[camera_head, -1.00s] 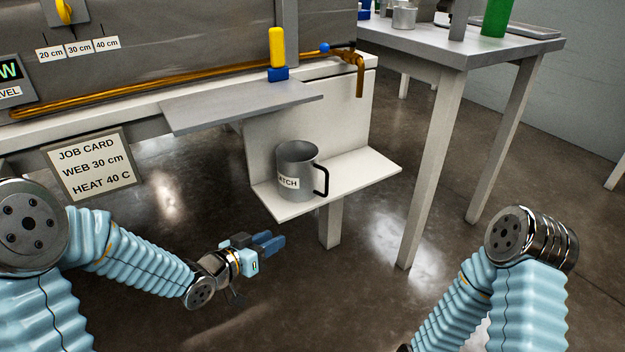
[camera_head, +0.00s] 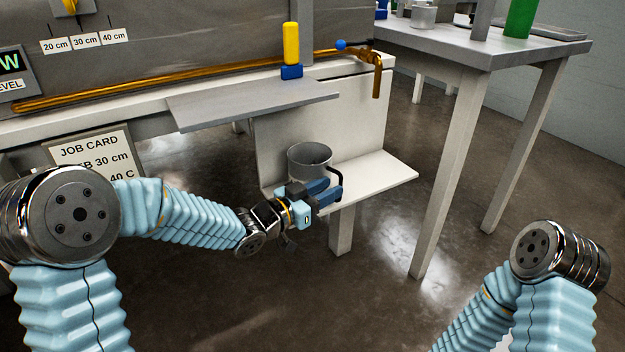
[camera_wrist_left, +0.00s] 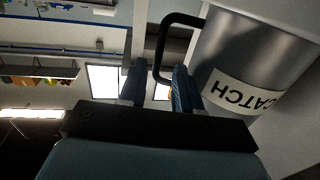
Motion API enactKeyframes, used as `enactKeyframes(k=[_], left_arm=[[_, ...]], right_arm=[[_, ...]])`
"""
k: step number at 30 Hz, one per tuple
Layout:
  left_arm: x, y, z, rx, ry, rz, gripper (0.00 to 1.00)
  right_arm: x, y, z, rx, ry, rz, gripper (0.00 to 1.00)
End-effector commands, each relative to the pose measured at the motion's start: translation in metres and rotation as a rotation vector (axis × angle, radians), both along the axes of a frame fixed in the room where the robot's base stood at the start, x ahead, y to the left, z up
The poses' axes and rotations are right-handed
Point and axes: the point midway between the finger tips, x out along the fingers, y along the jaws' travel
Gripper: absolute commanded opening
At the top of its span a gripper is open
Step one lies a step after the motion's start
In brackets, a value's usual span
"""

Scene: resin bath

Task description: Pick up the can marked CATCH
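The grey metal can marked CATCH (camera_head: 306,167) stands upright on a low white shelf (camera_head: 378,172). Its black handle (camera_head: 338,182) is on the right side. My left gripper (camera_head: 331,190) is in front of the can, near the handle, and hides its lower part and label. In the left wrist view the can (camera_wrist_left: 250,55) shows its CATCH label, and the black handle (camera_wrist_left: 160,50) lies across the gap between the two blue fingers of my left gripper (camera_wrist_left: 158,82). The fingers are apart. I cannot tell whether they touch the handle. My right gripper is out of view.
A grey plate (camera_head: 250,103) juts out above and left of the can. A brass pipe with a tap (camera_head: 377,75) runs along the bench above. A job card (camera_head: 95,155) hangs at left, partly behind my arm. A grey table (camera_head: 480,48) stands at right.

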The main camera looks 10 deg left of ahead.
Motion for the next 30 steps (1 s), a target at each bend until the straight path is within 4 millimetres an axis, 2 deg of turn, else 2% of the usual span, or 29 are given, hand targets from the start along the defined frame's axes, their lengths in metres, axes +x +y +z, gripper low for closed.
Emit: enactKeyframes(k=[3, 7, 15, 16, 22, 30], left_arm=[[0.012, -0.018, -0.001, 0.0, 0.0, -0.004, 0.33], [0.024, -0.03, -0.001, 0.001, 0.001, -0.002, 0.33], [0.028, -0.033, 0.0, 0.001, 0.001, 0.0, 0.33], [0.028, -0.033, 0.0, 0.001, 0.001, 0.0, 0.32], [0.028, -0.033, 0.0, 0.001, 0.001, 0.0, 0.01], [0.028, -0.033, 0.001, 0.001, -0.001, -0.001, 0.0]], right_arm=[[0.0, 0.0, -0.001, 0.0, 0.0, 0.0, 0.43], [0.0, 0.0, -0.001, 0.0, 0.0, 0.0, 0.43], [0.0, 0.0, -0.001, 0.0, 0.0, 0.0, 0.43], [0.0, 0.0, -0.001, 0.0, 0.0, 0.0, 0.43], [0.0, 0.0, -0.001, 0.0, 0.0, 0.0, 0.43], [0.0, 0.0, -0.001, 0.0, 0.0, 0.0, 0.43]])
